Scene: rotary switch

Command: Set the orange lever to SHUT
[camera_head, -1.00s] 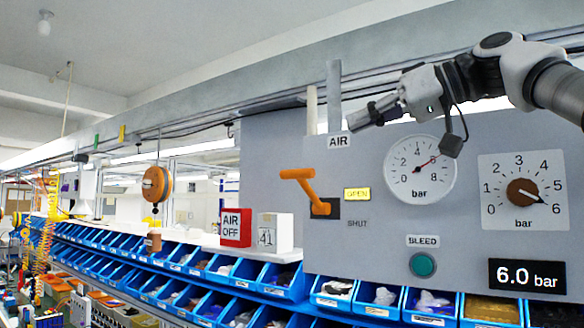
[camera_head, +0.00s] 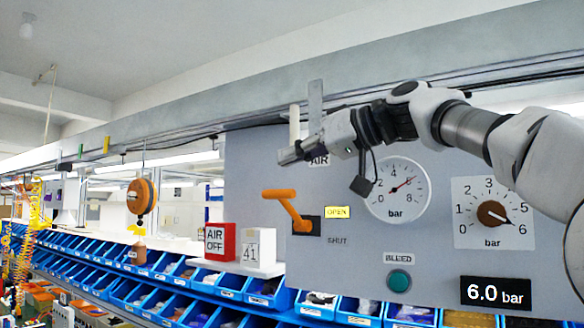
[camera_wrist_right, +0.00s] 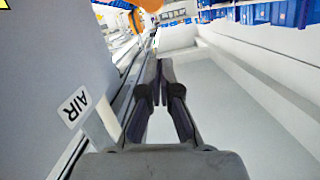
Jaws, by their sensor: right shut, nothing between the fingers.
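The orange lever (camera_head: 288,208) sticks out of a dark slot on the grey panel (camera_head: 440,265). Its handle points up and to the left. A lit yellow OPEN label (camera_head: 338,212) is to its right, with the dark SHUT label (camera_head: 337,240) below. My right gripper (camera_head: 284,158) is shut and empty, above the lever and apart from it, in front of the panel's upper left near the AIR sign. In the right wrist view its fingers (camera_wrist_right: 160,98) are together, and part of an orange thing shows at the top. My left gripper is not in view.
A pressure gauge (camera_head: 397,189) and a brown knob (camera_head: 491,213) on a dial are right of the lever. A green BLEED button (camera_head: 399,281) and a 6.0 bar display (camera_head: 495,292) sit lower. A red AIR OFF box (camera_head: 219,242) and blue bins (camera_head: 268,293) are left and below.

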